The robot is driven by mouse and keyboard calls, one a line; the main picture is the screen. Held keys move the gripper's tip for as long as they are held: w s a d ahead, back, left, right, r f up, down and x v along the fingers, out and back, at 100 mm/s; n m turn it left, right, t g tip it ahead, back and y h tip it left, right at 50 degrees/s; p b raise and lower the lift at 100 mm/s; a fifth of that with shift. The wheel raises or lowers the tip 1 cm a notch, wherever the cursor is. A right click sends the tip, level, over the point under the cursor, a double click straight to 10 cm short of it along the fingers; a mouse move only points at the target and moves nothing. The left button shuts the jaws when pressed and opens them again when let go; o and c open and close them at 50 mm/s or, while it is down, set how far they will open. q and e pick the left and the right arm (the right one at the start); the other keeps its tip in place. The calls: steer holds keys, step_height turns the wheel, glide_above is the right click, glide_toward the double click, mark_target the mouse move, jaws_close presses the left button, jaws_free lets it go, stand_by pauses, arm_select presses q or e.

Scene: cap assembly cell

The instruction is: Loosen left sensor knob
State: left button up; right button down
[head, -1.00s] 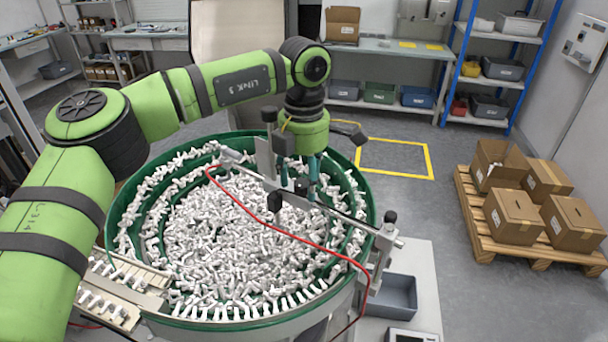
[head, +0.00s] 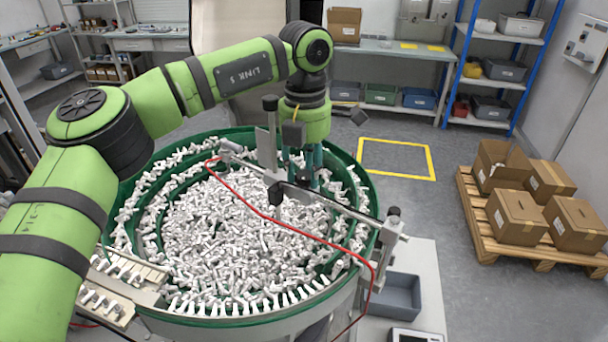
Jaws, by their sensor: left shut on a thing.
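A metal crossbar (head: 335,207) spans the green feeder bowl, carrying a flat upright sensor bracket (head: 266,148) on its left part. A black knob (head: 270,103) tops this bracket, and a dark block (head: 275,193) sits at its lower end. My left gripper (head: 303,180) points down just right of the bracket, its teal fingers close together at the bar. It is shut on the left sensor knob, which the fingers mostly hide. Another black-topped post (head: 393,212) stands at the bar's right end. My right gripper is out of view.
The green bowl (head: 128,200) is full of small white parts. A red cable (head: 325,236) loops from the bar's left end across the bowl. A grey bin (head: 397,297) stands at right; boxes on a pallet (head: 480,240) are farther right.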

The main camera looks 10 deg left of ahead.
arm_select(q)
steer(key=n+b, duration=0.2)
steer(key=n, duration=0.1)
steer(key=shift+f+n, duration=0.15)
steer(key=shift+n, duration=0.25)
steer(key=n+b, duration=0.2)
steer(key=n, duration=0.2)
steer(key=shift+n, duration=0.3)
steer(key=n+b, duration=0.2)
steer(key=n, duration=0.3)
steer(key=shift+n+b, duration=0.7)
steer(key=shift+n, duration=1.3)
steer(key=shift+a+r, duration=0.1)
steer(key=shift+r, duration=0.1)
steer(key=o, duration=1.2)
steer(key=shift+c, duration=0.2)
steer(key=shift+w+f, duration=0.1)
